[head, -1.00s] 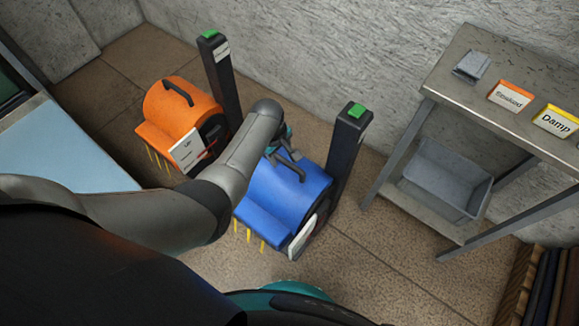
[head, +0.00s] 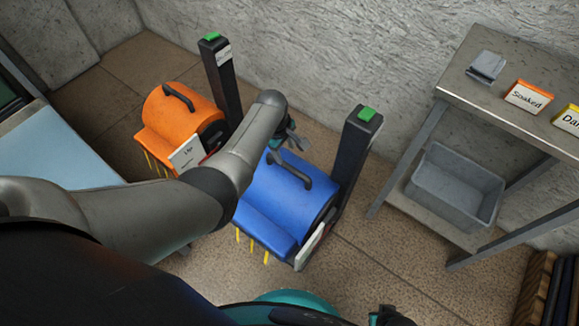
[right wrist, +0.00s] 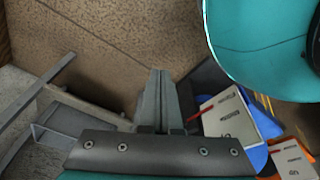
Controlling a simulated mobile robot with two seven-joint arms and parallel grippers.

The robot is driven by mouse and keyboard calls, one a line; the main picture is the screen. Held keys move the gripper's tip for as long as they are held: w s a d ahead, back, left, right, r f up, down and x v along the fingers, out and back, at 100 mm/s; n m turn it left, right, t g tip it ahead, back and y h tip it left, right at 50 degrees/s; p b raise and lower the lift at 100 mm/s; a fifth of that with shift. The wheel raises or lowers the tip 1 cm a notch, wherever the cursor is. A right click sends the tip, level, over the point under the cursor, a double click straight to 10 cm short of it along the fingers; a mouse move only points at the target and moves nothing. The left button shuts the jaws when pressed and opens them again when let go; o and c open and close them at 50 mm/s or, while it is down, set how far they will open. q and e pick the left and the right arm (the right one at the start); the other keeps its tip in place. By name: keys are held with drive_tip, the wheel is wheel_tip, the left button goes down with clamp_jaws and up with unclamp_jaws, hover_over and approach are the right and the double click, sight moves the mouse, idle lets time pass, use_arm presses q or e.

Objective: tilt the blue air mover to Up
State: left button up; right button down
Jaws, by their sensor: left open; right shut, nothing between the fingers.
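The blue air mover (head: 272,205) stands on the floor in the middle of the head view, with a dark handle (head: 289,169) on top and yellow prongs at its front. A white label card (head: 309,247) is on its side, seen edge-on. In the right wrist view, the blue air mover (right wrist: 256,158) shows partly, with its card (right wrist: 230,117) tilted and its small print unclear. My left gripper (head: 296,141) is open and empty, just behind and above the handle, apparently apart from it. My right gripper (right wrist: 160,82) is shut and empty, away from the air mover.
An orange air mover (head: 178,112) with its own card stands to the left. Dark posts with green tops (head: 367,114) rise behind both machines. A metal table (head: 510,100) with signs and a grey bin (head: 455,185) stands right. Floor between is clear.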

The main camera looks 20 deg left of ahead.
use_arm(q)
drive_tip(key=shift+f+b, duration=0.7)
drive_tip(key=shift+f, duration=0.3)
drive_tip(key=b, duration=0.5)
hover_over(290, 167)
drive_tip(key=f, duration=0.3)
drive_tip(key=s+f, duration=0.1)
drive_tip(key=f, duration=0.1)
drive_tip(key=shift+a+f, duration=0.1)
drive_tip(key=shift+a, duration=0.15)
drive_tip(key=f+b, duration=0.3)
drive_tip(key=shift+w+d+f, duration=0.15)
drive_tip(key=shift+w, duration=0.2)
drive_tip(key=shift+w+f+b, duration=0.1)
drive_tip(key=shift+f+b, duration=0.15)
drive_tip(key=shift+b, duration=0.1)
use_arm(e)
drive_tip(key=w+a+r+t, duration=0.1)
drive_tip(key=w+a+r, duration=0.1)
drive_tip(key=r, duration=0.8)
drive_tip(key=w+a+r+t, duration=0.1)
drive_tip(key=w+r, duration=0.4)
drive_tip(key=r, duration=0.4)
drive_tip(key=shift+a+r+y, duration=0.35)
drive_tip(key=shift+r+y, duration=0.05)
use_arm(q)
clamp_jaws()
